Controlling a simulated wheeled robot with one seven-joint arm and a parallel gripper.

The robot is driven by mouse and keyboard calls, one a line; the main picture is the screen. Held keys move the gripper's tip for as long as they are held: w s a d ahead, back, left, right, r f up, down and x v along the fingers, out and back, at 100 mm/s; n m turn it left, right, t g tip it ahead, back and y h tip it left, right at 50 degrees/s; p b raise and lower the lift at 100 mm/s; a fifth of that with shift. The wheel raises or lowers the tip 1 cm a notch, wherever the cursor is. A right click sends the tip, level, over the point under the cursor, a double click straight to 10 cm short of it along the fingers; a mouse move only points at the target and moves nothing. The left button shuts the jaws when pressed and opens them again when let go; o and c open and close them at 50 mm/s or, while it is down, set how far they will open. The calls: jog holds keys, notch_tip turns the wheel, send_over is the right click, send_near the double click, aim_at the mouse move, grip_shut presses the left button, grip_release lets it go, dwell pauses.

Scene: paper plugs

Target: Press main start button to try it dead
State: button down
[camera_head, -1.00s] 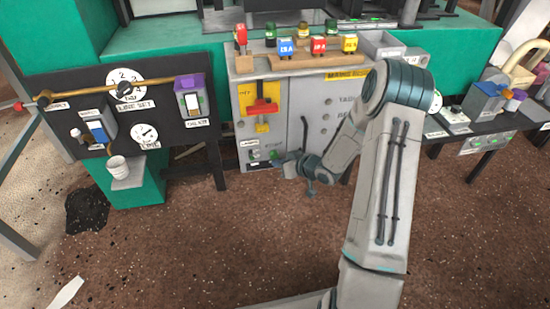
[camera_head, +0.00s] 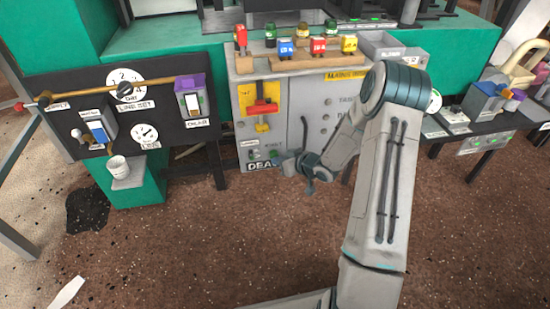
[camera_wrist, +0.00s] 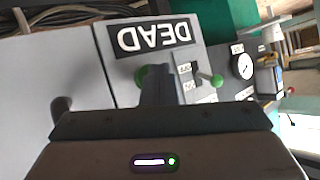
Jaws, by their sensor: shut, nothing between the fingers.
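The grey main cabinet (camera_head: 310,120) stands in the middle of the head view. In the wrist view a round green button (camera_wrist: 139,78) shows partly behind my gripper (camera_wrist: 158,72), whose closed fingers reach the cabinet face beside or over it. I cannot tell whether they touch the button. A black sign reading DEAD (camera_wrist: 154,36) is close by, upside down in this view; it also shows low on the cabinet in the head view (camera_head: 262,167). My gripper (camera_head: 279,162) is there, shut and empty.
A green-tipped lever (camera_wrist: 217,81) and a gauge (camera_wrist: 242,66) show right of the fingers. On the cabinet front is a red handle on a yellow plate (camera_head: 243,100). A black panel (camera_head: 60,85) stands left, a dark table (camera_head: 470,140) right. The brown floor in front is open.

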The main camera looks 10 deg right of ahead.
jog(key=shift+s, duration=0.1)
dwell(0.3)
jog(key=shift+s, duration=0.8)
jog(key=shift+s, duration=2.5)
